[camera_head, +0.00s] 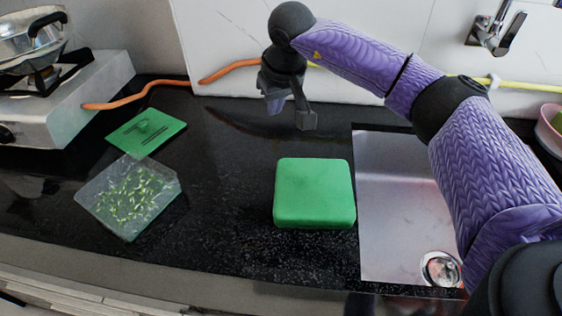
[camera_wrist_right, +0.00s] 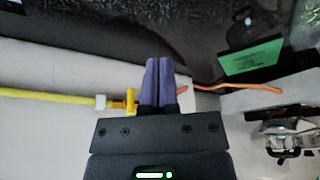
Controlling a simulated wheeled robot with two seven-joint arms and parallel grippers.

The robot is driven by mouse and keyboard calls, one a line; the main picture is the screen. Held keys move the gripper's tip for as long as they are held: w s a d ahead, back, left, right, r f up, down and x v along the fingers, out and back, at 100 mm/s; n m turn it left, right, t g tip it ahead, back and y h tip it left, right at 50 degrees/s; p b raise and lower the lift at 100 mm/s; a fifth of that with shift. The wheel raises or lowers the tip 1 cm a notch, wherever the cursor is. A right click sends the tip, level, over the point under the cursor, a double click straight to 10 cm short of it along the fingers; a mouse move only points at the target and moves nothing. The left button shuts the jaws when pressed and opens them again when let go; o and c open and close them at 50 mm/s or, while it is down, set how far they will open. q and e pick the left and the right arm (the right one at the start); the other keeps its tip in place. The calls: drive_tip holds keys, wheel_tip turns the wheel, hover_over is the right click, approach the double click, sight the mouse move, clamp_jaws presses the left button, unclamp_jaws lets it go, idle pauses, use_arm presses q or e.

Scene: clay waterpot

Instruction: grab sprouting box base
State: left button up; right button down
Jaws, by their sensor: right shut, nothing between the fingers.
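A green box with rounded corners (camera_head: 314,192) sits on the dark counter just left of the sink. A clear box with green sprouts (camera_head: 128,196) stands further left, tilted in the picture. I cannot tell for sure which piece is the base. My right gripper (camera_head: 290,113) hangs above the back of the counter, behind the green box and apart from it. In the right wrist view its fingers (camera_wrist_right: 157,84) are together and empty; the green lid (camera_wrist_right: 252,59) shows at upper right. My left gripper is out of view.
A metal sink (camera_head: 395,190) is right of the green box. A stove (camera_head: 75,95) with a pot (camera_head: 32,35) stands at the back left. An orange hose (camera_head: 150,90) runs along the wall. A tap (camera_head: 495,30) is on the wall. The middle counter is clear.

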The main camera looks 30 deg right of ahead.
drive_tip(key=b+x, duration=0.1)
drive_tip(key=x, duration=0.2)
drive_tip(key=b+x, duration=0.2)
drive_tip(key=x, duration=0.2)
drive_tip(key=b+x, duration=0.1)
drive_tip(key=x, duration=0.3)
drive_tip(key=shift+s+f, duration=0.25)
drive_tip(key=shift+s, duration=0.3)
drive_tip(key=s, duration=0.2)
drive_tip(key=shift+s+r, duration=0.15)
drive_tip(key=shift+s, duration=0.5)
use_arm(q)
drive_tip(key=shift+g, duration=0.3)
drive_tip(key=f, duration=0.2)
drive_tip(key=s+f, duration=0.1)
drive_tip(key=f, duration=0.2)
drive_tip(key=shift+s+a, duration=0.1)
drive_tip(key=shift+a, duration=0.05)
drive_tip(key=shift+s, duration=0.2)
use_arm(e)
drive_tip(key=shift+a, duration=0.15)
